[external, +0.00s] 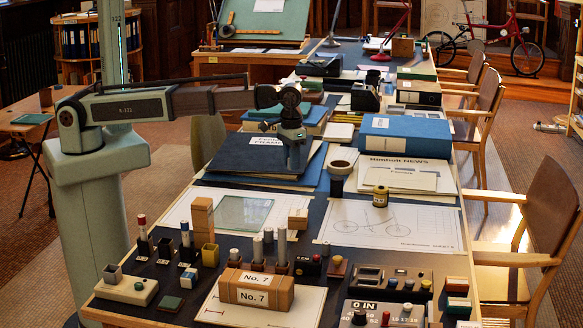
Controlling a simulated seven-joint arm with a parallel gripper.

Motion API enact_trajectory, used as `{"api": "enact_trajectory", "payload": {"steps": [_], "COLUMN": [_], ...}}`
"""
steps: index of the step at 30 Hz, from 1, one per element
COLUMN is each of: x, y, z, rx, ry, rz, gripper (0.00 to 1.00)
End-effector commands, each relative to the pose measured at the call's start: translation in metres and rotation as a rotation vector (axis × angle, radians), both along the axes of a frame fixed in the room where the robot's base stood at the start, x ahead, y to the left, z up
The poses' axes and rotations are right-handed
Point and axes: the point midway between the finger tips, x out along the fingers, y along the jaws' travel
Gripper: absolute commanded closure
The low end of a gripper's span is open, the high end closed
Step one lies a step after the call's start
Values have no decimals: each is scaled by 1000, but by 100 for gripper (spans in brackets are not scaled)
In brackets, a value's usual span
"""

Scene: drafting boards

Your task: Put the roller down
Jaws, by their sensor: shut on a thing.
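My gripper (293,158) hangs from the end of my arm, pointing down over the dark folder (250,155) in the middle of the table. It is shut on the roller. The roller is small and dark against the folder, and its outline is hard to tell from the fingers. I cannot tell whether it touches the folder below.
A yellow-and-black cylinder (380,197) and a dark cylinder (336,184) stand to the right. A blue binder (404,136) lies behind them. Wooden No. 7 blocks (255,290) and several small pegs crowd the front. The bicycle drawing sheet (425,230) has bare room.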

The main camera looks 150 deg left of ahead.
Motion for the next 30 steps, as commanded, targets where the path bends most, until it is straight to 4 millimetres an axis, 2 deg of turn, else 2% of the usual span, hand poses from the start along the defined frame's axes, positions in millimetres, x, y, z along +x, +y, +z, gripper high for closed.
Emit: {"api": "enact_trajectory", "payload": {"steps": [4, 8, 11, 13, 17, 21, 24, 27, 30], "x": [4, 19, 35, 43, 47, 34, 14, -5, -6], "y": [-3, -17, -37, -60, -109, -161, -187, -199, -200], "z": [11, 15, 18, 20, 24, 25, 24, 21, 21], "rx": [0, 1, 4, 8, 14, 18, 16, 10, 4], "ry": [0, -1, -4, -7, -15, -19, -17, -9, -4], "rz": [-7, -35, -71, -103, -160, -225, -289, -369, -445], "gripper": [100, 100, 100, 100, 100, 100, 100, 100, 100]}}
